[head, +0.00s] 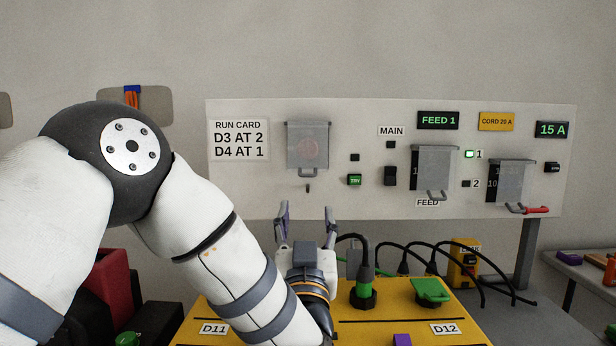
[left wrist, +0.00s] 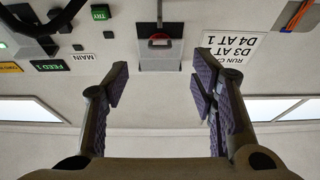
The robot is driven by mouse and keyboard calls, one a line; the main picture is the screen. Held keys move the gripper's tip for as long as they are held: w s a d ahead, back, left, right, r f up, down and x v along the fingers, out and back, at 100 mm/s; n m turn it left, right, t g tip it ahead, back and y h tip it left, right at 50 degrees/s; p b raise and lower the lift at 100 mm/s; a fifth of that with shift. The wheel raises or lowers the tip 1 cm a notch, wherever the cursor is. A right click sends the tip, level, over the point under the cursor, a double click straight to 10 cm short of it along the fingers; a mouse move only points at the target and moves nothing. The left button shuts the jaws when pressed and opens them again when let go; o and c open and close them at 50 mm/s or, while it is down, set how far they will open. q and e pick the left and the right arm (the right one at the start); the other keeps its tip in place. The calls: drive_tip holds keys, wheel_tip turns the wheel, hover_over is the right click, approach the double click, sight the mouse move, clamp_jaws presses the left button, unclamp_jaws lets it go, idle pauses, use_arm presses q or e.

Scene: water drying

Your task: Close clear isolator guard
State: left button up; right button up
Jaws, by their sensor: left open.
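A clear grey guard (head: 308,160) hangs at the left part of the white wall panel, right of the run card. A faint red disc shows through it. In the left wrist view, which is upside down, the guard (left wrist: 160,58) lies ahead between my fingers, with red near its edge. I cannot tell whether it is fully shut. My left gripper (head: 306,216) is open and empty, below the guard and apart from it; its spread fingers (left wrist: 162,72) fill the wrist view. My right gripper is out of view.
Two more clear guards, the feed guard (head: 432,170) and one with a red handle (head: 509,180), are further right on the wall panel (head: 360,200). Below is a yellow bench (head: 390,330) with a green-topped plug (head: 363,290), a green cover (head: 431,291) and black cables.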

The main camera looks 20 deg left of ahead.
sight(307, 176)
use_arm(q)
drive_tip(key=x, duration=0.7)
drive_tip(key=b+x, duration=0.1)
drive_tip(key=x, duration=0.3)
drive_tip(key=shift+s+r, duration=0.2)
drive_tip(key=shift+r, duration=0.2)
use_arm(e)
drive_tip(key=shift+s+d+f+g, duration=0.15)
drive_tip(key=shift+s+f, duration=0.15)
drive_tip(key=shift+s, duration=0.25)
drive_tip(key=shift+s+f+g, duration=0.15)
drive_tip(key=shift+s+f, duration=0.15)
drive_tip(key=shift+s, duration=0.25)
use_arm(q)
drive_tip(key=shift+c, duration=0.2)
clamp_jaws()
drive_tip(key=shift+w+a+f+t+b, duration=0.1)
drive_tip(key=shift+w+t+b, duration=0.3)
drive_tip(key=shift+w+a+f+t+b, duration=0.1)
drive_tip(key=shift+w+f+t+b, duration=0.05)
drive_tip(key=shift+w+t+b, duration=0.25)
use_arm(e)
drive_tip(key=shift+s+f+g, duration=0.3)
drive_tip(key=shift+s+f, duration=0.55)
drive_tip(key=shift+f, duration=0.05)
